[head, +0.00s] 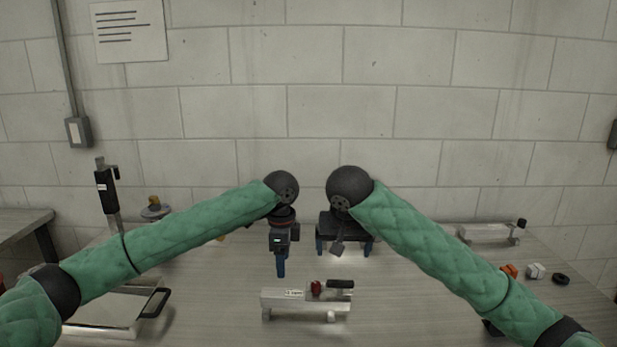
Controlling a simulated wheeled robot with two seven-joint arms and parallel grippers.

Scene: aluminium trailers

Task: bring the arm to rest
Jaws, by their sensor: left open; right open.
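My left gripper (281,268) hangs below its dark wrist ball in the middle of the head view, fingers pointing down. It is seen edge-on, so its blue fingers overlap; it is open, with nothing seen in it. My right gripper (345,249) hangs just to its right, its two blue fingers wide apart, with no object seen held. Both grippers are above the table and beyond the near aluminium trailer (282,302), which has a red part and a black handle on top. A second aluminium trailer (482,233) stands at the back right.
On the right of the table (410,318) lie an orange piece (509,271), a white block (535,271) and a black ring (560,280). A pale tray-like item (112,312) with a black handle is at the left. A black-handled upright (106,190) stands behind it. A block wall closes the back.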

